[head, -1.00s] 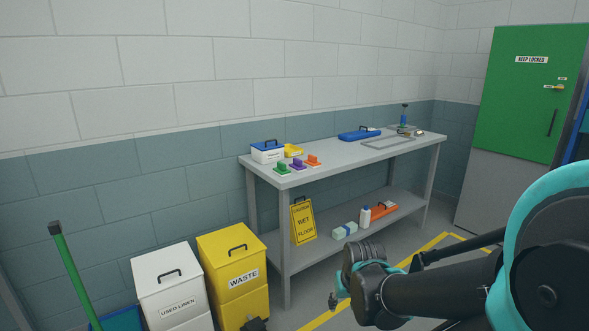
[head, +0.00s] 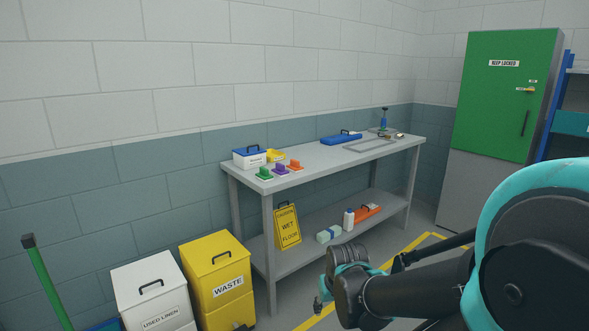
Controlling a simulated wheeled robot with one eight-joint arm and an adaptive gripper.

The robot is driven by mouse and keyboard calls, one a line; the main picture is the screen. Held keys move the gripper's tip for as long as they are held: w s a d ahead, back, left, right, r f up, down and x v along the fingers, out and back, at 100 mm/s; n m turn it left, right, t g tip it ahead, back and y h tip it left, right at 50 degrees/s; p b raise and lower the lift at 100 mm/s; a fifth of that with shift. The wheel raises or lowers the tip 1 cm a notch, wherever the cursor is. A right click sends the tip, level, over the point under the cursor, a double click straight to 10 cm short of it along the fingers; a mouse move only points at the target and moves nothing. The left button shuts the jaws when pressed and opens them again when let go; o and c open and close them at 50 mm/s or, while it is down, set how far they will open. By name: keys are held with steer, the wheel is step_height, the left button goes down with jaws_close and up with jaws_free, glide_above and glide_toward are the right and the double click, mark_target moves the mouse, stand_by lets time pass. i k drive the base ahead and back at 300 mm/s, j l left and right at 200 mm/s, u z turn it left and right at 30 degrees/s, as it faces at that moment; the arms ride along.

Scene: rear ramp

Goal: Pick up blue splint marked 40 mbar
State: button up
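A flat blue item with a dark handle (head: 341,139) lies on the grey table (head: 310,166) towards its back edge; it may be the splint, but no 40 mbar marking can be read from here. A small upright blue object (head: 384,120) stands at the table's far right end. My gripper (head: 319,303) is low in the foreground, in front of the table and well apart from the blue items. Its fingers are small and partly hidden by my arm, so I cannot tell whether it is open.
A white box with a blue lid (head: 250,159) and green, purple and orange blocks (head: 280,170) are at the table's left. A wet-floor sign (head: 287,227) stands by the lower shelf. Yellow waste bin (head: 216,275) and white linen bin (head: 152,293) stand left; a green cabinet (head: 505,100) stands right.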

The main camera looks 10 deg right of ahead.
mark_target(348, 136)
steer(key=i+j+u, duration=0.1)
steer(key=j+u, duration=0.15)
steer(key=j, duration=0.15)
steer(key=i+j+z, duration=0.25)
steer(key=i+j, duration=0.25)
steer(key=i+l+z, duration=0.25)
steer(key=z, duration=0.25)
steer(key=i+z, duration=1)
steer(key=i+j+z, duration=0.1)
steer(key=i+z, duration=0.35)
steer(key=i, duration=1.95)
steer(key=i+l+u, duration=0.1)
steer(key=u, duration=0.25)
steer(key=i+l+u, duration=0.15)
steer(key=u, duration=0.2)
steer(key=i+l+u, duration=0.2)
steer(key=u, duration=0.15)
